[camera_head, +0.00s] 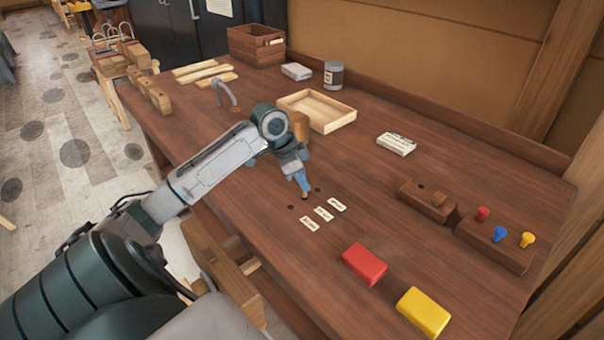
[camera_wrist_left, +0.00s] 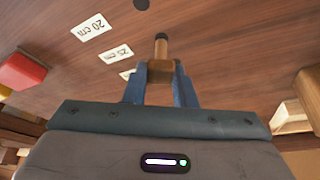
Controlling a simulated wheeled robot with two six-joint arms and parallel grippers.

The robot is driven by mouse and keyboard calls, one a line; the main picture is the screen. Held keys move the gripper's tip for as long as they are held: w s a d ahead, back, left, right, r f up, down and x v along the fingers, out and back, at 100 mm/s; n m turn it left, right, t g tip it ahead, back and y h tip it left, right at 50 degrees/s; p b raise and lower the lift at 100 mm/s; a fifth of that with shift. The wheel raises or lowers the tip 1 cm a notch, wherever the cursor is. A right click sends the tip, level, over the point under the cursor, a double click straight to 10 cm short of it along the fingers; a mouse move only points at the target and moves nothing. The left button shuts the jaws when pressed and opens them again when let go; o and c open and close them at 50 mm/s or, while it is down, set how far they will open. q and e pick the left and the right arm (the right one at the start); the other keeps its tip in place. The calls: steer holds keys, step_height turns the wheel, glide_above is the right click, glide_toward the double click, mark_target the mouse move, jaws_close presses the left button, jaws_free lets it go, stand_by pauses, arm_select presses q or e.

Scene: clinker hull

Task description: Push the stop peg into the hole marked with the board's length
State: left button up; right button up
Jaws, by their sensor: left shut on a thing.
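My left gripper (camera_head: 303,191) is shut on the stop peg, a brown wooden peg (camera_wrist_left: 160,68) seen between its blue fingers in the left wrist view. The peg's thin end points at the bench by a dark spot; I cannot tell whether its tip is in a hole or just above it. Dark holes lie in the bench, one at the left (camera_head: 291,207) and one at the right (camera_head: 318,189). Paper labels lie beside them; the wrist view shows a "20 cm" label (camera_wrist_left: 92,26) and a "25 cm" label (camera_wrist_left: 115,54). A third label (camera_wrist_left: 127,75) is mostly hidden.
A red block (camera_head: 364,264) and a yellow block (camera_head: 423,312) lie at the front. A wooden rack (camera_head: 490,250) holds red, blue and yellow pegs, beside a small wooden block (camera_head: 415,196). A printed card (camera_head: 396,144), a tray (camera_head: 335,118) and a can (camera_head: 333,75) stand farther back.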

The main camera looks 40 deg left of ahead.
arm_select(q)
steer(key=shift+f, duration=0.2)
arm_select(e)
steer(key=shift+d+r, duration=0.2)
steer(key=shift+d, duration=0.1)
arm_select(q)
steer(key=shift+f, duration=0.75)
arm_select(e)
steer(key=shift+a+f, duration=0.1)
steer(key=shift+a, duration=0.2)
arm_select(q)
steer(key=o, duration=1)
steer(key=shift+o, duration=0.2)
arm_select(e)
steer(key=shift+d, duration=0.1)
steer(key=shift+d, duration=0.1)
